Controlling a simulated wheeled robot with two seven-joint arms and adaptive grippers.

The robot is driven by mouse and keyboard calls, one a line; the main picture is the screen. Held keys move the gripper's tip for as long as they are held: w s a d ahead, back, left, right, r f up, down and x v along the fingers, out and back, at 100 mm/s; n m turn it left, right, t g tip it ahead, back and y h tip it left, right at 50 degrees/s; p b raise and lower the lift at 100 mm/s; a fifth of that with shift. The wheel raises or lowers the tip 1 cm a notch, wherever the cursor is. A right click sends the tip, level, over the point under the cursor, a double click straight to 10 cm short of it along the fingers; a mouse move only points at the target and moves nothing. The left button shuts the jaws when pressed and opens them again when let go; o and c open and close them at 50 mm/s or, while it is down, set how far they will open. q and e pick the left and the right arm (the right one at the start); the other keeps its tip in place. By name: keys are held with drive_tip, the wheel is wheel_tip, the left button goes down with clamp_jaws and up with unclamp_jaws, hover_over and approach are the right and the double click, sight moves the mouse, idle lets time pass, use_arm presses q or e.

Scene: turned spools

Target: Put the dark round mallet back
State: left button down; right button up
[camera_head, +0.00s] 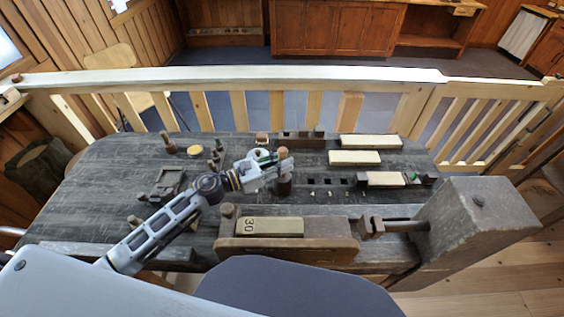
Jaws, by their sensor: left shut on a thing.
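The dark round mallet (284,187) is upright in the middle of the workbench, its dark reddish-brown head down and its lighter handle up. My left gripper (277,169) reaches in from the left and is shut on the mallet at its handle, just above the head. Whether the head touches the bench top or hangs a little above it I cannot tell. The gripper hides part of the handle. My right gripper is not in view.
The dark workbench (110,185) has a row of square holes right of the mallet. Pale blocks (370,141) lie at the back right. A wooden vise (330,225) with a block marked 30 (272,227) fills the front. Several small tools stand at the left. A railing (230,75) runs behind.

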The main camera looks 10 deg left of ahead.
use_arm(q)
drive_tip(key=c, duration=1.3)
unclamp_jaws()
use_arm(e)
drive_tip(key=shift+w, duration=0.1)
use_arm(q)
drive_tip(key=shift+r, duration=0.1)
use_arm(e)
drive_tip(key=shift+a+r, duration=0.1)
use_arm(q)
drive_tip(key=shift+s+a, duration=0.45)
drive_tip(key=shift+a, duration=0.1)
drive_tip(key=b+v, duration=0.2)
drive_tip(key=v, duration=0.8)
drive_tip(key=shift+s+a, duration=0.2)
drive_tip(key=shift+s, duration=0.05)
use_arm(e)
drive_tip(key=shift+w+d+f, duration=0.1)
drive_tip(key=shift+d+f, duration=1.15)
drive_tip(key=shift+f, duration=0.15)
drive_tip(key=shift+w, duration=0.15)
